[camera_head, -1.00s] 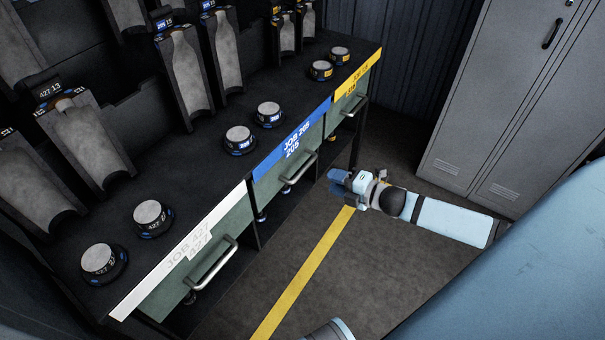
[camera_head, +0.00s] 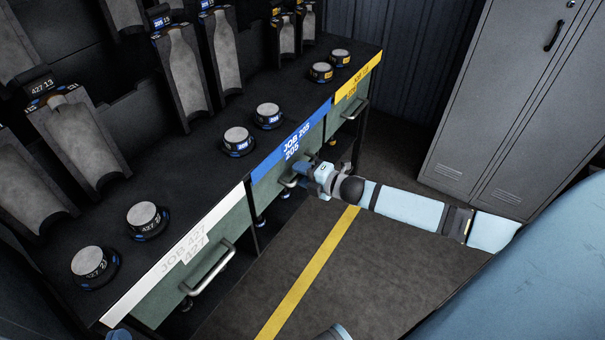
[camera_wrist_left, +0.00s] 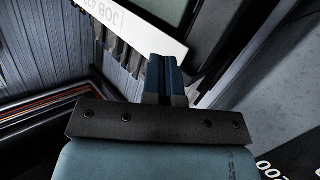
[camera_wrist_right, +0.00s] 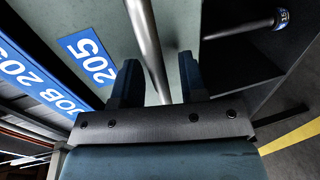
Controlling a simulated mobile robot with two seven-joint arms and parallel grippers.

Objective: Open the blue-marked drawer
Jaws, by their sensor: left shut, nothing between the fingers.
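The blue-marked drawer (camera_head: 314,143) is under the blue JOB 205 strip (camera_head: 290,144) and looks shut. In the head view, my right gripper (camera_head: 302,174) is at its front and partly hides the metal handle. In the right wrist view, the handle bar (camera_wrist_right: 148,45) runs between the two spread fingers of my right gripper (camera_wrist_right: 158,82). The blue 205 label (camera_wrist_right: 90,58) is to the left of it. I cannot tell whether the fingers touch the bar. My left gripper (camera_wrist_left: 164,78) has its fingers together and empty, near the white JOB strip (camera_wrist_left: 135,25).
The white-marked drawer (camera_head: 195,270) and the yellow-marked drawer (camera_head: 345,113) flank it. Round pucks and grey moulds stand on the dark bench (camera_head: 185,170). A grey locker (camera_head: 500,110) stands at the right. The floor with a yellow line (camera_head: 310,275) is clear.

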